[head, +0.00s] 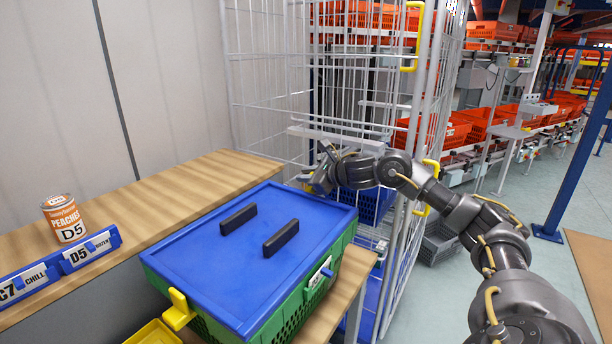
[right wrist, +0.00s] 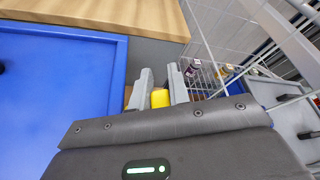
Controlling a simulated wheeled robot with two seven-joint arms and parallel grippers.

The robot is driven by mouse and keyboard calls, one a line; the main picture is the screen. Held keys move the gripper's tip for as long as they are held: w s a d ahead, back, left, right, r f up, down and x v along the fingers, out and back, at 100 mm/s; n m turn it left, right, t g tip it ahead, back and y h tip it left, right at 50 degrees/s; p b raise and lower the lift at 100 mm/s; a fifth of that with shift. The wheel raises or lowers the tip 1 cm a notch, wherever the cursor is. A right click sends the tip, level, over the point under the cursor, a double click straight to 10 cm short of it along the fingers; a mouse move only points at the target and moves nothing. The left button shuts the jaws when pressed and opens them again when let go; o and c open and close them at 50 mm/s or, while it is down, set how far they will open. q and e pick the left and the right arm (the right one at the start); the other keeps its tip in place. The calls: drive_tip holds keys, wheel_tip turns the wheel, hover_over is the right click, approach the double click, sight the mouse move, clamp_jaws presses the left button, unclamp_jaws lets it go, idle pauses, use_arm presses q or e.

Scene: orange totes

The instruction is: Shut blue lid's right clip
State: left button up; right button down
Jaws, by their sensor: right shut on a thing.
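The blue lid (head: 250,257) lies flat on a green crate (head: 287,322) and has two black handles. Its left clip (head: 178,308), yellow, stands out from the near-left side. My right gripper (head: 318,180) is at the lid's far-right end. In the right wrist view the two grey fingers (right wrist: 160,88) are shut on the yellow right clip (right wrist: 160,98), just beside the lid's edge (right wrist: 118,75). I cannot tell how far the clip is turned. My left gripper is out of view.
The crate stands on a wooden bench (head: 352,268). A wire cage trolley (head: 270,100) stands close behind my right gripper. A peaches can (head: 64,218) and shelf labels (head: 90,250) are on the wooden ledge at left. Part of a yellow bin (head: 153,334) shows at the bottom.

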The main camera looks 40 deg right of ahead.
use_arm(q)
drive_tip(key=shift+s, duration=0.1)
use_arm(e)
drive_tip(key=shift+d, duration=0.1)
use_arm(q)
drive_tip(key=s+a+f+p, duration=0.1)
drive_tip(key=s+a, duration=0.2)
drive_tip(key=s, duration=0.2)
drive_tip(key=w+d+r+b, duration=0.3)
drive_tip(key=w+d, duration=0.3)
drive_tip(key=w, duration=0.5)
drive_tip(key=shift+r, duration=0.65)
use_arm(e)
drive_tip(key=shift+s+a+f+m+y, duration=0.15)
drive_tip(key=shift+f+m+y, duration=1.4)
drive_tip(key=shift+m, duration=1.3)
drive_tip(key=shift+w+a+f+m+y, duration=0.15)
drive_tip(key=shift+f+m+y, duration=1)
drive_tip(key=shift+m+y, duration=1.2)
drive_tip(key=shift+s+a+f+m+y, duration=0.15)
drive_tip(key=shift+f+m+y, duration=1.15)
drive_tip(key=shift+m, duration=2)
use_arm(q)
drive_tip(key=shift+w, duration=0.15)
use_arm(e)
drive_tip(key=shift+a, duration=0.1)
drive_tip(key=c, duration=1.3)
unclamp_jaws()
